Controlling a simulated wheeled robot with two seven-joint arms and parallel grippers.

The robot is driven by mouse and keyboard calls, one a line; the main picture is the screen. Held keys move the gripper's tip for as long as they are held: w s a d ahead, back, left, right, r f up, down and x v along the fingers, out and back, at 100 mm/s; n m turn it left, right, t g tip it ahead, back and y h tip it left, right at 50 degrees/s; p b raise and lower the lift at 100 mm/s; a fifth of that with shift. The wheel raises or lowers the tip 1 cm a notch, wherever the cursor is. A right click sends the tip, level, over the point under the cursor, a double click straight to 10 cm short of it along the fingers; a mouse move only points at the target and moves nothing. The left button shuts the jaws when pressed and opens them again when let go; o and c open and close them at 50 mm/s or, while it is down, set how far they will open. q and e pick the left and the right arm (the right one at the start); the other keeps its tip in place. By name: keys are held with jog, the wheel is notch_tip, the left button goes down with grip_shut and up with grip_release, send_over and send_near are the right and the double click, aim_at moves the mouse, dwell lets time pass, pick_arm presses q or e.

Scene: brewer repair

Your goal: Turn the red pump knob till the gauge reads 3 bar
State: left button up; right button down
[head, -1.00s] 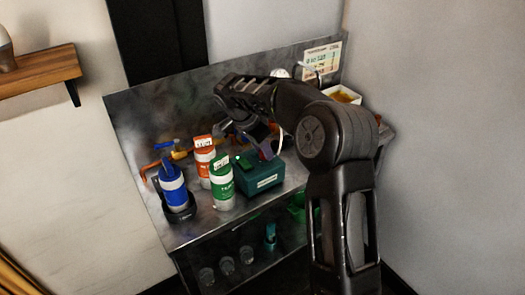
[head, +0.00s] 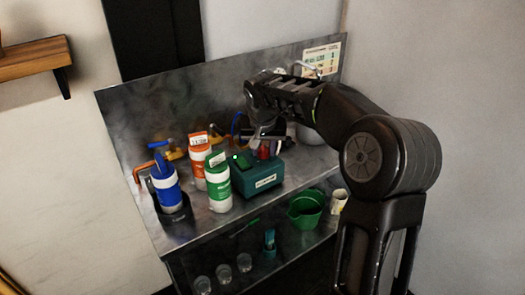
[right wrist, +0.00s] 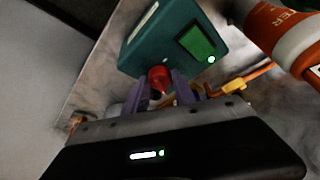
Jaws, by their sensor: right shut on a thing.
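The red knob (right wrist: 158,77) sticks out from the box's side. It also shows small in the head view (head: 264,151). My right gripper (right wrist: 160,85) has its purple fingers on both sides of the red knob and is shut on it. In the head view the right gripper (head: 266,146) is behind the box. My left gripper is not in view.
Green-white (head: 219,183), orange-white (head: 198,155) and blue-white (head: 166,187) bottles stand left of the box. An orange bottle (right wrist: 280,35) is near it in the wrist view. A green jug (head: 306,210) and several glasses are on the lower shelf.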

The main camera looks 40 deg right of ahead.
jog(key=n, duration=0.2)
jog(key=n+y, duration=0.1)
jog(key=n+y+p, duration=0.1)
jog(key=n, duration=0.1)
jog(key=shift+s+d+r+n+t, duration=0.1)
jog(key=shift+d+n+t, duration=0.2)
jog(key=shift+t, duration=0.1)
jog(key=n+y, duration=0.2)
jog(key=n, duration=0.2)
jog(key=shift+d+p, duration=0.15)
jog(key=shift+p, duration=0.15)
jog(key=n+g+y+p, duration=0.1)
jog(key=n, duration=0.3)
jog(key=shift+d, duration=0.15)
jog(key=shift+n+g+y+p, duration=0.4)
jog(key=shift+n+y+p, duration=0.25)
jog(key=shift+n, duration=1.25)
jog(key=c, duration=1)
grip_release()
jog(key=shift+c, duration=0.2)
jog(key=shift+d, duration=0.1)
